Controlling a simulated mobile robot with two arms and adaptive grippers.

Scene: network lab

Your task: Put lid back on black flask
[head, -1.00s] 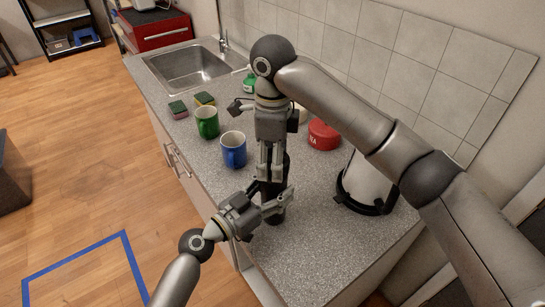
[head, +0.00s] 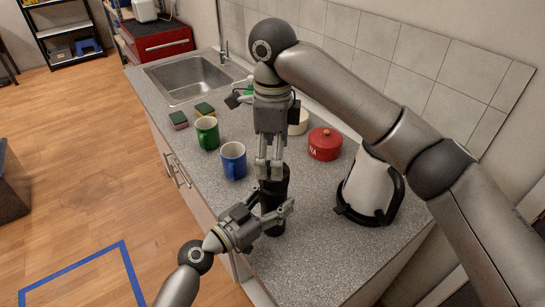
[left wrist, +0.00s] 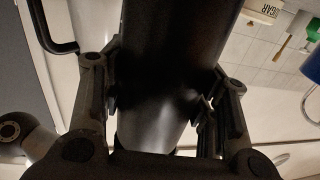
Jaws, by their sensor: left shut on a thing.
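The black flask (head: 276,200) stands upright on the counter near its front edge. My left gripper (head: 284,216) reaches it from the left and is shut around its body; the left wrist view shows the dark flask (left wrist: 170,70) between both fingers. My right gripper (head: 270,168) points down from above, with its fingertips at the top of the flask. The fingers are close together and cover the flask's top. I cannot make out the lid apart from the black flask, nor whether the right fingers grip it.
A blue mug (head: 233,160), a green mug (head: 207,132) and sponges (head: 179,120) stand left of the flask. A red pot (head: 324,144) and a white kettle (head: 368,187) stand to its right. The sink (head: 187,77) is farther back. The counter's near end is clear.

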